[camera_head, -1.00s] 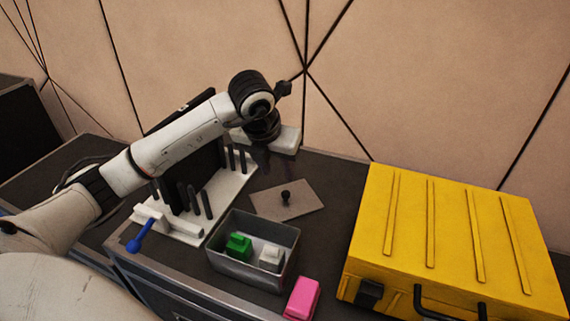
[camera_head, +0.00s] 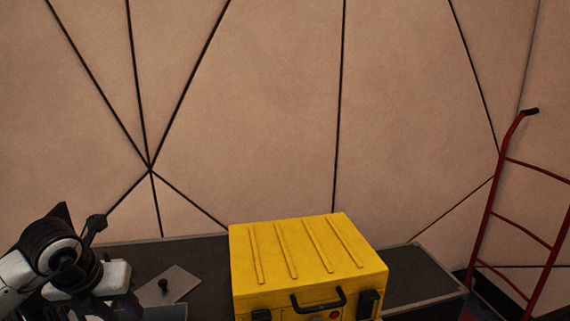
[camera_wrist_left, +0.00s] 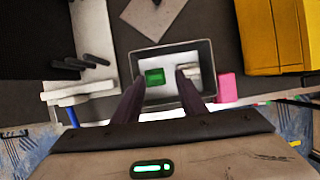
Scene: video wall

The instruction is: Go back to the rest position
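My left arm's wrist shows at the lower left of the head view, with its gripper pointing down and its fingers out of sight there. In the left wrist view my left gripper (camera_wrist_left: 160,77) is open, with nothing between its fingers. Beyond the fingertips is a grey metal bin (camera_wrist_left: 205,58) holding a green block (camera_wrist_left: 154,76) and a whitish block (camera_wrist_left: 190,71). The gripper appears apart from both blocks. My right gripper is in no view.
A yellow case (camera_head: 305,250) stands on the dark worktop (camera_head: 205,252). A knobbed grey plate (camera_head: 178,284) lies left of it. The wrist view shows a pink block (camera_wrist_left: 229,87), a white rack (camera_wrist_left: 93,28) and a blue-handled tool (camera_wrist_left: 72,114). A red hand truck (camera_head: 487,215) stands at right.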

